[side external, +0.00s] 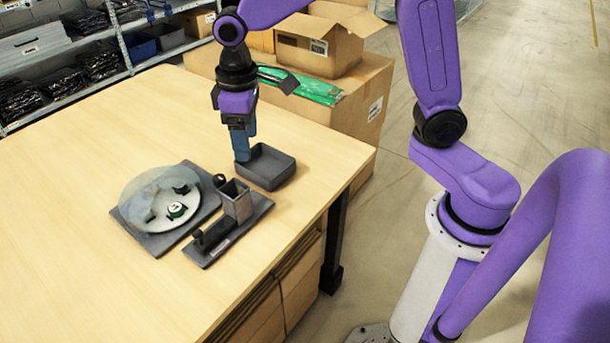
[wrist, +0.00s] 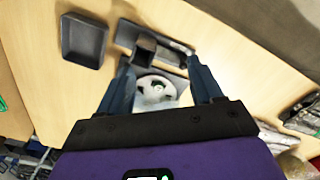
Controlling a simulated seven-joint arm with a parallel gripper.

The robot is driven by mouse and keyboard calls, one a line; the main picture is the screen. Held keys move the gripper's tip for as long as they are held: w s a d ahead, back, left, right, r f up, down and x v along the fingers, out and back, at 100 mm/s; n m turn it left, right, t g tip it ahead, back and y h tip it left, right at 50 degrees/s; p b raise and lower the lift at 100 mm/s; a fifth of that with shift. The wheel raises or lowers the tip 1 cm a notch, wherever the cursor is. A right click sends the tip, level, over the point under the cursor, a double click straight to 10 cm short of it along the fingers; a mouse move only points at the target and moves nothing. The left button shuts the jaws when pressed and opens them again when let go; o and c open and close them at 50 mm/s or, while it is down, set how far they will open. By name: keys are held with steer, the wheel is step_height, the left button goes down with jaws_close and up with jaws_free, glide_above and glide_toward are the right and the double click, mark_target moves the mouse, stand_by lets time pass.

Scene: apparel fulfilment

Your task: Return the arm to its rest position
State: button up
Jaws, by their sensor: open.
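My gripper (side external: 243,145) points down over the wooden table (side external: 110,110), near the left end of a small dark grey tray (side external: 268,170). In the wrist view my gripper (wrist: 163,68) shows two blue fingers spread apart with nothing between them touching either one. The tray also shows in the wrist view (wrist: 83,40), at the upper left, and looks empty. My purple arm reaches in from the right in the side view. Whether the fingertips touch the tray's edge cannot be told.
A round clear-covered dish (side external: 160,198) on a dark plate stands left of a grey holder (side external: 237,203) with an open box and a small peg. Cardboard boxes (side external: 320,45) stand behind the table, shelves (side external: 125,45) at the back left. The table's left side is clear.

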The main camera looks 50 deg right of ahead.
steer(key=s+d+n, duration=0.3)
steer(key=s+d, duration=0.2)
steer(key=s, duration=0.7)
steer(key=s+d+n, duration=0.2)
steer(key=s+d, duration=0.3)
steer(key=s, duration=0.7)
steer(key=shift+f+n, duration=0.4)
steer(key=shift+f, duration=0.05)
